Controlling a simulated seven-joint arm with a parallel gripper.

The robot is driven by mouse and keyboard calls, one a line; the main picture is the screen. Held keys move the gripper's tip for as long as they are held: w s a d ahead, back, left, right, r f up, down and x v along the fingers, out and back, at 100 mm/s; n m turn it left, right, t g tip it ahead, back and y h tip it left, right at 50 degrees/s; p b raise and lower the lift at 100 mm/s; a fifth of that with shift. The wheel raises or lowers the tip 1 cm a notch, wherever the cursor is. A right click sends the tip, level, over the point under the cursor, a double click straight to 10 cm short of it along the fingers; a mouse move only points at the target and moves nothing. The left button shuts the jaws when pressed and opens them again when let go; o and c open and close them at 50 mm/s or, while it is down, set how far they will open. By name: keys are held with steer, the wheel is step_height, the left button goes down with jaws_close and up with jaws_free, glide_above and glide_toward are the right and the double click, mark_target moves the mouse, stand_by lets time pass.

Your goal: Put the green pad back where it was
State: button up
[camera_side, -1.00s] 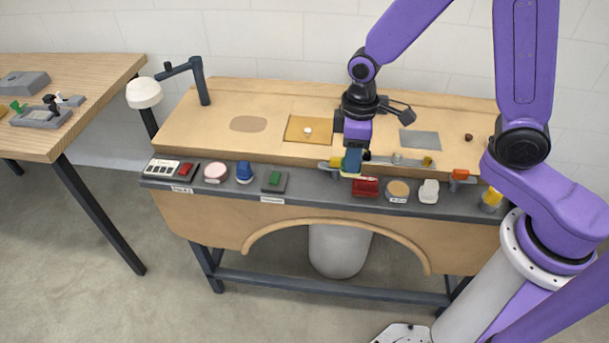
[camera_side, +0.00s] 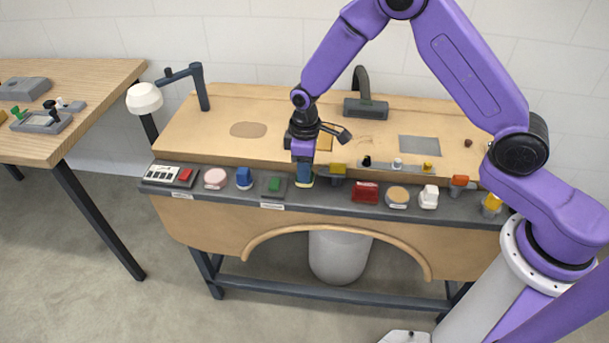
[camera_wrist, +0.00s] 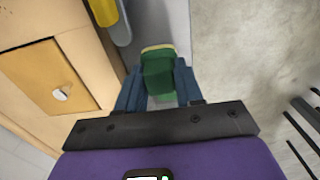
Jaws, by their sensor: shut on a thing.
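My gripper (camera_side: 303,180) is shut on the green pad (camera_wrist: 158,75). In the wrist view the pad shows between the two blue fingers, green with a pale cream edge at its far end. In the side view the fingers hide most of the pad; only a thin pale edge shows at their tips. My gripper is over the dark front ledge (camera_side: 325,191), just right of a green block on a dark plate (camera_side: 274,184). I cannot tell whether the pad touches the ledge.
The ledge also holds a blue piece (camera_side: 244,178) and a pink round piece (camera_side: 215,178) to the left, and a red block (camera_side: 365,192) to the right. A yellow-topped piece (camera_side: 338,168) stands close behind on the right.

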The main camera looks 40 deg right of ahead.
steer(key=shift+w+f, duration=0.15)
steer(key=shift+f, duration=1.5)
steer(key=shift+f, duration=0.15)
steer(key=o, duration=0.9)
